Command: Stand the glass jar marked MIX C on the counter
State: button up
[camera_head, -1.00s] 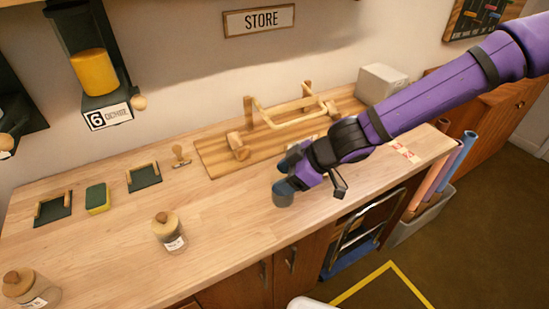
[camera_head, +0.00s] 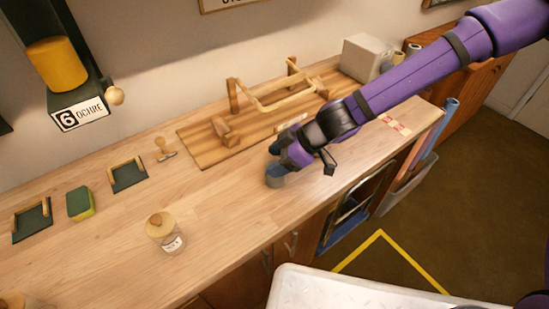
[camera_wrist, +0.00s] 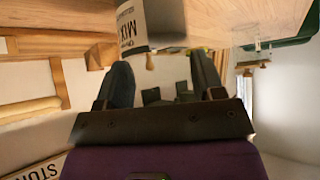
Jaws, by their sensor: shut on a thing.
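My gripper (camera_head: 278,165) is shut on a small grey jar (camera_head: 276,180) near the counter's front edge. In the wrist view, where the scene hangs upside down, the jar (camera_wrist: 151,24) is at the top, at the fingertips, with a white label reading MIX. The letter after MIX is not readable. The jar looks roughly upright, low over the counter (camera_head: 225,215). I cannot tell whether its base touches the wood.
A wooden board with a rack (camera_head: 200,150) lies behind my gripper. A green-yellow sponge (camera_head: 80,204) and dark trays (camera_head: 128,174) are further left. Bare counter lies between the corked jar and my gripper.

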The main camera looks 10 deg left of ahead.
jog(key=o, duration=1.1)
jog(key=shift+o, duration=0.2)
jog(key=v, duration=1.2)
jog(key=shift+s, duration=0.1)
